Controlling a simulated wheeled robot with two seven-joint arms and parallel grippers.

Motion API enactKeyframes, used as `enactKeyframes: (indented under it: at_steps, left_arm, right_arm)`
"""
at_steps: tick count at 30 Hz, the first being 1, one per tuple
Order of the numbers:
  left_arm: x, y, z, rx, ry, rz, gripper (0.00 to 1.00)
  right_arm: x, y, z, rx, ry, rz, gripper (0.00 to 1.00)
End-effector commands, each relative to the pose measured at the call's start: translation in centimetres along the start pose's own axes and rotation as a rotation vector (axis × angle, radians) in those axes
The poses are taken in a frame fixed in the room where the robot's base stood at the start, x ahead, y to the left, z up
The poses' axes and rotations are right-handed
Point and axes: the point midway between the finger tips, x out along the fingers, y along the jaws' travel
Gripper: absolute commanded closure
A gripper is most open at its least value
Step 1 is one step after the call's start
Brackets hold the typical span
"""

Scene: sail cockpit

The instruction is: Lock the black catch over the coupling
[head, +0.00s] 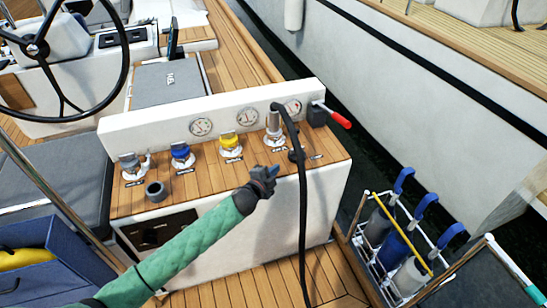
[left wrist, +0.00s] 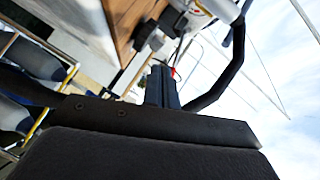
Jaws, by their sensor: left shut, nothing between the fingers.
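A silver coupling (head: 273,128) stands on the console's wooden top, right of the yellow-capped fitting. A black hose (head: 302,210) bends over from its top and hangs down the console front; it also shows in the left wrist view (left wrist: 232,68). A small black part (head: 296,156) sits by the hose just right of the coupling's foot; I cannot tell whether it is the catch. My left gripper (head: 268,174) is shut and empty, in front of the console's top edge and left of the hose. Its fingers (left wrist: 162,86) point up in the left wrist view. My right gripper is out of view.
A yellow-capped fitting (head: 231,145), a blue-capped fitting (head: 182,154) and a grey one (head: 131,165) stand to the left. A red-handled lever (head: 334,116) is at the right end.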

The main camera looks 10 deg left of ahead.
Motion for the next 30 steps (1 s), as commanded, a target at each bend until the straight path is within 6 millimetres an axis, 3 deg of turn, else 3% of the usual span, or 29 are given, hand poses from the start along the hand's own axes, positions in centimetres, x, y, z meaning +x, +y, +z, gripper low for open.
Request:
enactKeyframes:
  at_steps: [11,21,30]
  left_arm:
    - [-11.7,5.0,-0.5,-0.496,-0.356,0.139,1.00]
    - [-25.1,9.1,-0.1,-0.870,-0.692,0.290,1.00]
    - [-32.2,11.3,0.0,-1.027,-0.869,0.373,1.00]
  right_arm:
    - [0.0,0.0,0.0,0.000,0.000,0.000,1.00]
    - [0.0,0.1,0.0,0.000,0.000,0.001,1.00]
    - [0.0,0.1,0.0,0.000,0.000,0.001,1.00]
